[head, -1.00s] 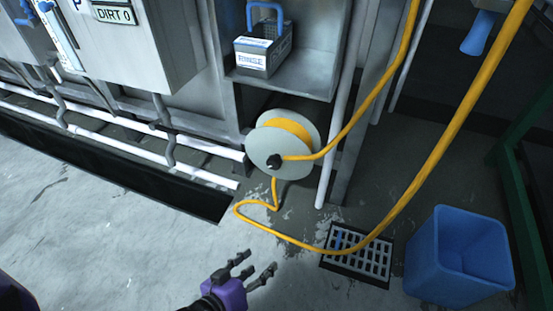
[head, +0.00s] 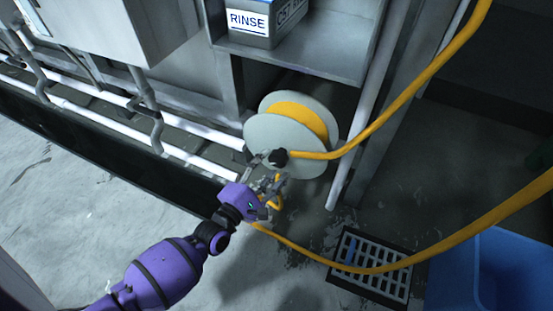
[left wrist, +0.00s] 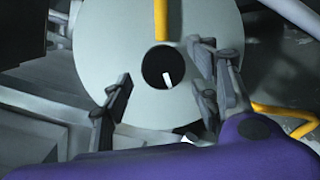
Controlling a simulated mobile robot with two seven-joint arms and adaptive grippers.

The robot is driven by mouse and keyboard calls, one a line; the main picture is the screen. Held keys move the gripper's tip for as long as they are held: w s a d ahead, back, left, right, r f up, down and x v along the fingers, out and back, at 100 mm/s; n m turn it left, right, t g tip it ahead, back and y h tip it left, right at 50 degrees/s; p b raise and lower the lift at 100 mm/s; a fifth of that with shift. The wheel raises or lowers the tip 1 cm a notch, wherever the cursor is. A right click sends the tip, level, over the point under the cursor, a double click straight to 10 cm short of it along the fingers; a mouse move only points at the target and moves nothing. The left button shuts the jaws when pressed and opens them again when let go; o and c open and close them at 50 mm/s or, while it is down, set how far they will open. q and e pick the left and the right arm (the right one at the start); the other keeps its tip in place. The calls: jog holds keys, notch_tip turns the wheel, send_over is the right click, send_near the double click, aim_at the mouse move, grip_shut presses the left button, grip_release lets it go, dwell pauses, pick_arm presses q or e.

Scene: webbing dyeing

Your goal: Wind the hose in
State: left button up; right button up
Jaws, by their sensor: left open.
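The hose reel (head: 262,128) is a pale grey drum low on the wall, with yellow hose (head: 300,117) wound on it. A dark knob (head: 277,158) sticks out from its front face. More yellow hose (head: 345,268) runs loose across the floor and up out of view at the right. My left gripper (head: 268,172) is open, just in front of the knob. In the left wrist view the reel face (left wrist: 112,45) fills the middle, and the knob (left wrist: 160,68) lies ahead between the open fingers (left wrist: 160,95), with no clear contact. My right gripper is out of view.
A floor drain grate (head: 375,265) lies right of the reel. A blue bin (head: 500,275) stands at the lower right. A RINSE box (head: 262,22) sits on a shelf above the reel. White pipes (head: 180,150) run along the wall at left, and a pale upright pipe (head: 348,165) stands beside the reel.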

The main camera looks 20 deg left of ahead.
aim_at(274, 161)
pick_arm(q)
jog(key=w, duration=0.3)
jog(key=shift+w+d+f+b, duration=0.1)
jog(key=shift+d+b, duration=0.2)
jog(key=shift+b, duration=0.05)
jog(key=shift+w, duration=0.2)
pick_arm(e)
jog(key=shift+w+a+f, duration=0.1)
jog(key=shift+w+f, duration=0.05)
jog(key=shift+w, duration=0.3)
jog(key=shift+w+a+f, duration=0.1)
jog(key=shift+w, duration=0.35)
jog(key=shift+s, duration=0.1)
pick_arm(q)
jog(key=c, duration=1.1)
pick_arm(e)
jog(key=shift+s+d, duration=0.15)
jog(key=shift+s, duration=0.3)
